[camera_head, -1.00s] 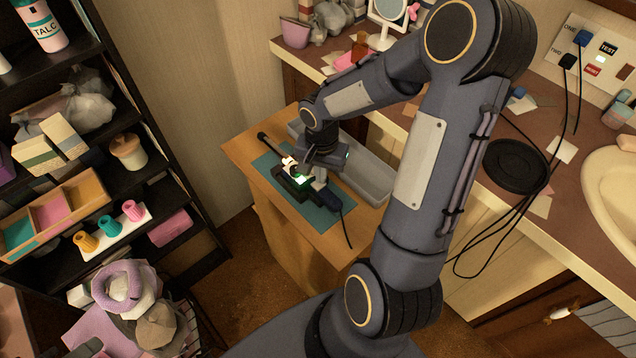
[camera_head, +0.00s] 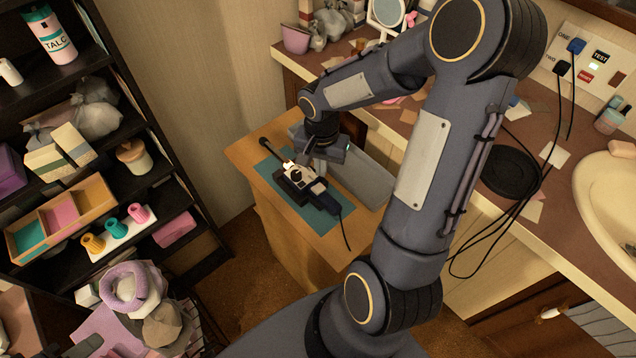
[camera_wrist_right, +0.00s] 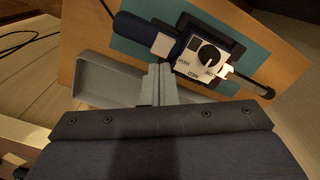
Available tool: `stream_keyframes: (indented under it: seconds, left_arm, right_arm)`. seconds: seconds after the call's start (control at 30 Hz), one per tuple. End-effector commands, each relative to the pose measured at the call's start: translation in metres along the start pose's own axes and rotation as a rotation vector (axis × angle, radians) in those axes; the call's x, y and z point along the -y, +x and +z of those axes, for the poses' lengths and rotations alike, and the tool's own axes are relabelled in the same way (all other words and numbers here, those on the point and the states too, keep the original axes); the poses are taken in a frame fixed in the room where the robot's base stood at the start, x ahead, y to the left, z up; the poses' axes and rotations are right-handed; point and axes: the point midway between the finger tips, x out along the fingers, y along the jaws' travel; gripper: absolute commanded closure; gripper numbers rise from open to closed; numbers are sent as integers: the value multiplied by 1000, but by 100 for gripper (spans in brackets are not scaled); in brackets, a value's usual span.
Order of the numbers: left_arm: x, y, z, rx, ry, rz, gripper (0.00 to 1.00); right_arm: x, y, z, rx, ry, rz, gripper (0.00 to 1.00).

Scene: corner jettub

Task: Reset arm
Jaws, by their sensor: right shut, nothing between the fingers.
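My right arm reaches over a small wooden stand in the head view. My right gripper (camera_head: 310,160) is shut and empty, above the stand near a grey tray (camera_head: 366,180). In the right wrist view its closed fingers (camera_wrist_right: 158,78) show over the tray (camera_wrist_right: 95,78). A curling iron with a dark handle and a dial (camera_wrist_right: 208,54) marked with HIGH and MED lies on a teal mat (camera_wrist_right: 262,52). The iron (camera_head: 298,180) also shows in the head view, beside the gripper and apart from it as far as I can tell.
A counter on the right holds a black round pad (camera_head: 510,171), cables, a socket panel (camera_head: 592,66) and a sink (camera_head: 606,190). A dark shelf with bottles, bags and an organiser (camera_head: 60,215) stands on the left. Brown floor lies between shelf and stand.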

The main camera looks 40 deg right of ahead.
Motion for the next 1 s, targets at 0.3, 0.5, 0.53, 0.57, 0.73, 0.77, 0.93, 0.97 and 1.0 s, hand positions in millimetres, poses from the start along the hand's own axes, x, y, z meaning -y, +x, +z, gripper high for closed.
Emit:
stream_keyframes:
  seconds: [0.3,0.5,0.53,0.57,0.73,0.77,0.93,0.97,1.0]
  left_arm:
    - [-5,-11,-5,0,0,0,64]
    - [-5,-10,-5,0,0,0,64]
    - [-5,-10,-5,0,0,0,64]
    - [-5,-10,-5,0,0,0,64]
    - [-5,-10,-5,0,0,0,64]
    - [-5,-10,-5,0,0,0,64]
    - [-6,-14,-7,0,0,0,64]
    - [-7,-15,-7,0,0,0,64]
    - [-7,-16,-8,0,0,0,64]
  right_arm:
    - [0,-18,0,0,0,-1,100]
    - [0,-17,0,0,0,-1,100]
    - [0,-17,0,0,0,-1,100]
    - [0,-17,0,0,0,-1,100]
    - [0,-18,0,0,0,-1,100]
    - [0,-19,0,-1,-2,-3,100]
    - [-5,-52,15,-24,-80,-55,100]
    - [-7,-63,20,-30,-108,-74,100]
    - [-11,-78,30,-42,-151,-103,100]
